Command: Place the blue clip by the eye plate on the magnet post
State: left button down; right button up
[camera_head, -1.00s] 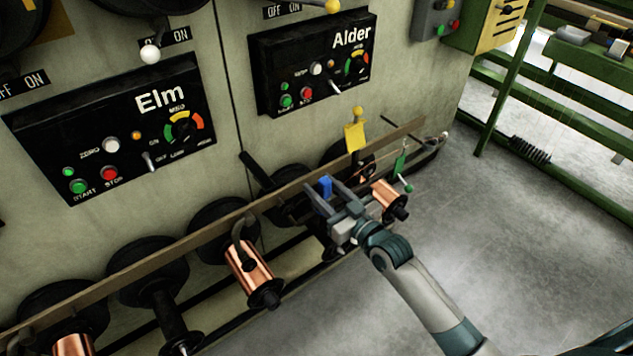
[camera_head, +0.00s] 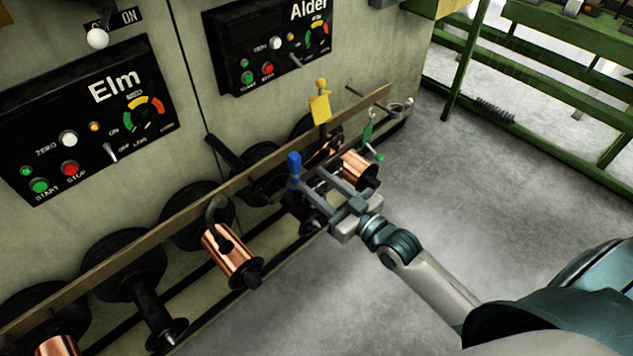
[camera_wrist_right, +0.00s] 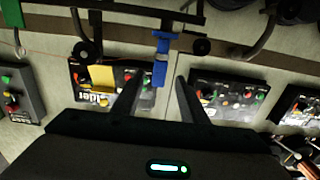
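The blue clip (camera_head: 294,164) stands at the wooden rail in the head view, just beyond my right gripper's (camera_head: 311,176) fingertips. In the right wrist view the blue clip (camera_wrist_right: 160,70) shows between and beyond the two fingers, which are spread apart with a gap on both sides. My right gripper is open and seems to hold nothing. I cannot tell the eye plate or the magnet post apart from the dark fittings around the clip. My left gripper is not in view.
A yellow tag (camera_head: 320,108) and a green clip (camera_head: 367,131) are close by along the wooden rail (camera_head: 140,247). Copper spools (camera_head: 230,256) and (camera_head: 360,170) stick out below it. Elm and Alder panels are on the wall behind. The floor (camera_head: 455,185) at right is clear.

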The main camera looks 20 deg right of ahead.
jog(key=shift+f, duration=0.1)
dwell(0.3)
jog(key=s+a+f+m+g+h, duration=0.15)
jog(key=s+f+g+h, duration=0.25)
jog(key=s+f+g, duration=1.1)
jog(key=s+f+h, duration=0.1)
jog(key=s+f, duration=0.8)
jog(key=s, duration=0.5)
jog(key=shift+d+f+t+h, duration=0.35)
jog(key=shift+d+t+h, duration=0.05)
jog(key=shift+m, duration=0.25)
jog(key=shift+c, duration=0.6)
